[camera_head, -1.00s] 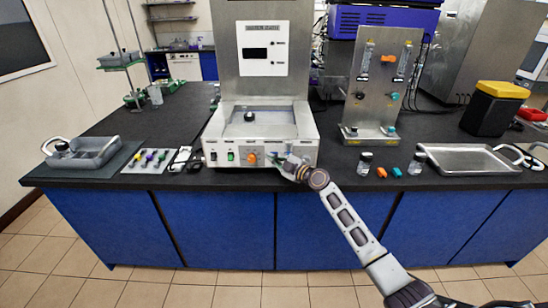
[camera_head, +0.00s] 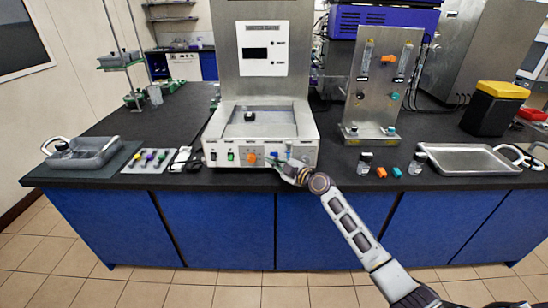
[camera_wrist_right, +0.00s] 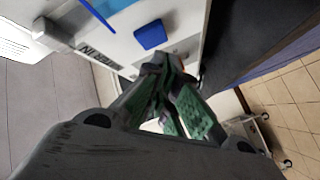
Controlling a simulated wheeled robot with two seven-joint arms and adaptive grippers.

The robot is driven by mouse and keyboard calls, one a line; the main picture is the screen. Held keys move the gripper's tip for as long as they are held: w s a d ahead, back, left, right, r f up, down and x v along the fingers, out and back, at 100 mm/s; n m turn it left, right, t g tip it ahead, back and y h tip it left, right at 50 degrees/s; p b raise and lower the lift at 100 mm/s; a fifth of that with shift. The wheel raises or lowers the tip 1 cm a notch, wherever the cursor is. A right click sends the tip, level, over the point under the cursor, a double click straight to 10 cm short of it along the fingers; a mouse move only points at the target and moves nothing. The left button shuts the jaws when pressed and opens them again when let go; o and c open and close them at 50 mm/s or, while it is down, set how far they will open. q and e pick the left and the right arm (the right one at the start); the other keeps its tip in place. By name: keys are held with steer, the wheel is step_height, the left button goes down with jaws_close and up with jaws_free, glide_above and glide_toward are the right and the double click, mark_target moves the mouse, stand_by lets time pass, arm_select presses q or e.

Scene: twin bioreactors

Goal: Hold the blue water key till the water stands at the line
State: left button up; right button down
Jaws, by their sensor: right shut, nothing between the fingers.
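The bath unit (camera_head: 212,135) stands at the middle of the counter's front edge. The blue water key (camera_wrist_right: 150,37) shows on its front panel in the right wrist view, beside a partly readable label. My right gripper (camera_wrist_right: 165,62) is shut and empty, its tips just short of the key in the picture; I cannot tell whether they touch it. In the head view the right gripper (camera_head: 279,163) is at the panel's right part and hides some of it. A narrow blue strip (camera_wrist_right: 97,18) shows on the panel; I cannot make out a line on it. My left gripper is out of view.
An orange knob (camera_head: 252,157) and a green key (camera_head: 230,156) sit left of the gripper on the panel. A steel stand (camera_head: 373,95), small bottles and a metal tray (camera_head: 468,170) are to the right. A grey tray (camera_head: 85,163) is at the far left.

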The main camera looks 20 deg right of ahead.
steer(key=shift+s+a+p, duration=0.2)
steer(key=shift+s+a, duration=0.05)
steer(key=shift+s, duration=0.55)
steer(key=shift+s+a+p, duration=0.15)
steer(key=shift+s+a, duration=0.05)
steer(key=shift+s, duration=0.55)
steer(key=shift+s+a+p, duration=0.2)
steer(key=shift+s+a, duration=0.05)
steer(key=shift+s, duration=0.55)
